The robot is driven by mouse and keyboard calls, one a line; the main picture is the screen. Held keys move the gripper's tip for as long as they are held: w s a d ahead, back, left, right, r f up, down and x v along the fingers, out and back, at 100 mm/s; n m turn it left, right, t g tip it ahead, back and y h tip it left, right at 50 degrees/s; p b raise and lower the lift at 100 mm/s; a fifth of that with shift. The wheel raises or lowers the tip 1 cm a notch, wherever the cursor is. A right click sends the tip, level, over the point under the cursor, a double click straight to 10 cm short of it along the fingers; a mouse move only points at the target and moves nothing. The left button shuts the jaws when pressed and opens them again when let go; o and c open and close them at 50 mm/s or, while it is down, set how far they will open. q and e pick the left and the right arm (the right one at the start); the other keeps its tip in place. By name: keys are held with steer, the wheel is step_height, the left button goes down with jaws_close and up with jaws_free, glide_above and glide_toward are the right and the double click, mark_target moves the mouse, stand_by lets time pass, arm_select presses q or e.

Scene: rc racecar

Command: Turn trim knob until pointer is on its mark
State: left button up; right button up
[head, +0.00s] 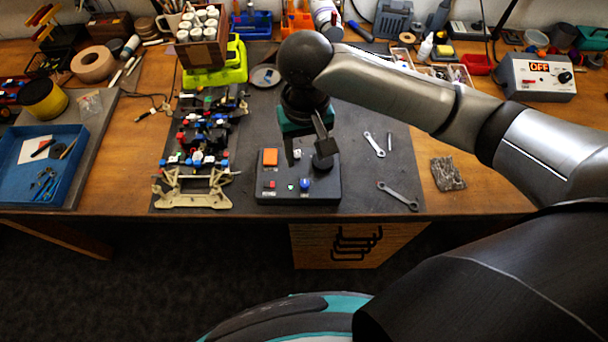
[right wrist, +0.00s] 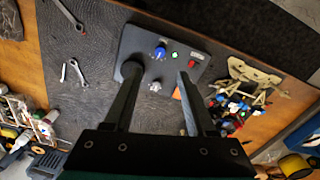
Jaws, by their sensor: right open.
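A dark control box (head: 331,191) lies on the grey mat. It carries a blue knob (head: 305,184), a larger black knob (head: 323,162), a small silver knob (head: 298,154) and an orange block (head: 270,157). I cannot tell which knob is the trim knob; pointer and mark are too small to read. My right gripper (head: 306,154) is open above the box, fingers pointing down. In the right wrist view its fingers (right wrist: 158,76) stand apart, with the silver knob (right wrist: 155,87) showing between them and the blue knob (right wrist: 160,52) beyond. One finger partly hides the black knob. My left gripper is not in view.
A car chassis (head: 197,183) with coloured parts stands left of the box. Wrenches (head: 399,195) and a metal mesh piece (head: 447,174) lie to the right. A blue tray (head: 72,178) is at far left. A power supply (head: 537,78) reads OFF. The table's front edge is close.

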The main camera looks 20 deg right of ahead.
mark_target(305, 183)
step_height(305, 183, down, 10)
steer(key=shift+f+b, duration=0.1)
steer(key=shift+b, duration=0.5)
steer(key=shift+f, duration=0.5)
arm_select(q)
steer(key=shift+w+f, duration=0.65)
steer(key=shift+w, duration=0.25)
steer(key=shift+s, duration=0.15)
arm_select(e)
steer(key=shift+c, duration=0.3)
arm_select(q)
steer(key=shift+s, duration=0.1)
arm_select(e)
jaws_close()
